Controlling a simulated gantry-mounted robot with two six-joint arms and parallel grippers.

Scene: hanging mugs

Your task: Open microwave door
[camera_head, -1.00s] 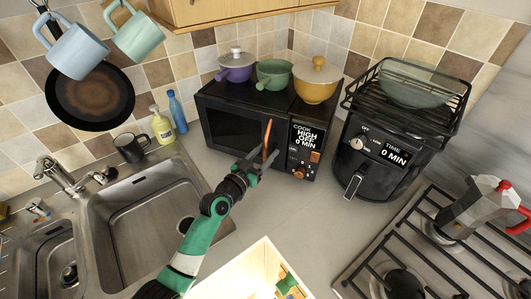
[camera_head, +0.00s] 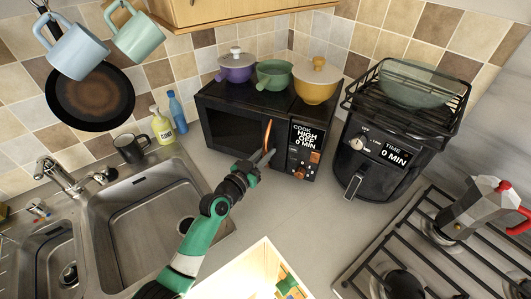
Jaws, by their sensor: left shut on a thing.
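The black microwave (camera_head: 232,131) stands on the counter against the tiled wall, its front facing me. Its door looks shut. An orange-brown upright handle (camera_head: 267,136) is on the right side of the door, left of the control panel (camera_head: 303,146). My left gripper (camera_head: 264,156) is at the handle's lower part with its fingers closed together on it. The fingers hide the handle's lower end. My right gripper is not in view.
A purple pot (camera_head: 236,66), a green pot (camera_head: 274,75) and a yellow pot (camera_head: 316,84) stand on the microwave. An air fryer (camera_head: 375,155) stands close on the right. The sink (camera_head: 140,225) is at left.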

